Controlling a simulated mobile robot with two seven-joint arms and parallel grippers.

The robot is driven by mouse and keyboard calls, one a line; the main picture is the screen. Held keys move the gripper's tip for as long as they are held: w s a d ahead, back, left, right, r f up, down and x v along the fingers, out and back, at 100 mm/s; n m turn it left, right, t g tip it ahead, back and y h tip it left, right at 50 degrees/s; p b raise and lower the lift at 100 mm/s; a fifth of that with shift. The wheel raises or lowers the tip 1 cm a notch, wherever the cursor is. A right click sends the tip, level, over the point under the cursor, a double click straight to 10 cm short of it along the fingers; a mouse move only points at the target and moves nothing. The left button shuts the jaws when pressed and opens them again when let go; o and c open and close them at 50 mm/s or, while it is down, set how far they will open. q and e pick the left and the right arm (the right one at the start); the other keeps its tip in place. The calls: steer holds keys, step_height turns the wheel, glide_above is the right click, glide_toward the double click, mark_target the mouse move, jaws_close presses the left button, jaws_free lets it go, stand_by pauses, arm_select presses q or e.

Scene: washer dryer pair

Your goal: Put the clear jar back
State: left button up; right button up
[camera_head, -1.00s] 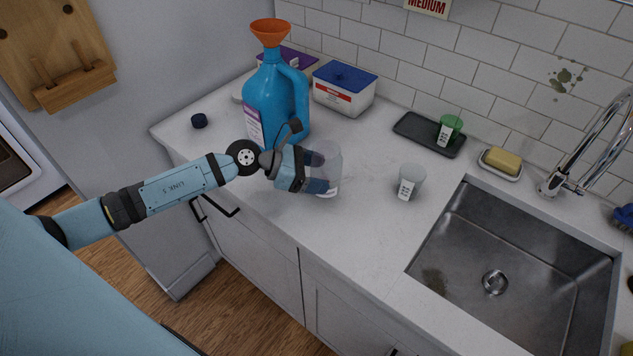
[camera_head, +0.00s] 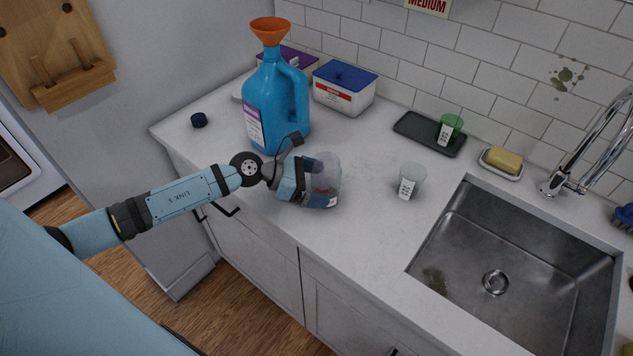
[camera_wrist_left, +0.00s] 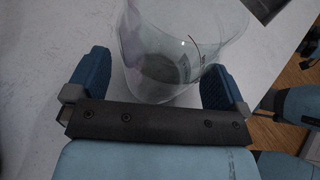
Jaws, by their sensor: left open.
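The clear jar (camera_head: 327,170) stands on the white counter near its front edge, with a small label low on its side. My left gripper (camera_head: 318,184) reaches in from the left at the jar's height, its fingers on either side of the jar. In the left wrist view the clear jar (camera_wrist_left: 165,60) is between the two blue fingers of my left gripper (camera_wrist_left: 157,70). The fingers are spread, with a visible gap on the left side. Whether the right finger touches the jar, I cannot tell. My right gripper is not in view.
A blue jug (camera_head: 268,105) with an orange funnel stands behind the gripper. A frosted cup (camera_head: 412,178) is to the jar's right, before the sink (camera_head: 500,270). A dark tray (camera_head: 415,131) holds a green cup (camera_head: 451,124).

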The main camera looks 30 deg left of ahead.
arm_select(q)
steer(key=shift+r, duration=0.15)
steer(key=shift+s+a, duration=0.15)
steer(key=shift+a, duration=0.1)
steer(key=b+v, duration=0.2)
steer(key=v, duration=0.8)
steer(key=shift+s+a+r, duration=0.1)
steer(key=shift+s+a, duration=0.05)
steer(key=shift+a, duration=0.05)
steer(key=shift+s+a+r, duration=0.2)
steer(key=shift+a+r, duration=0.1)
steer(key=shift+a, duration=0.05)
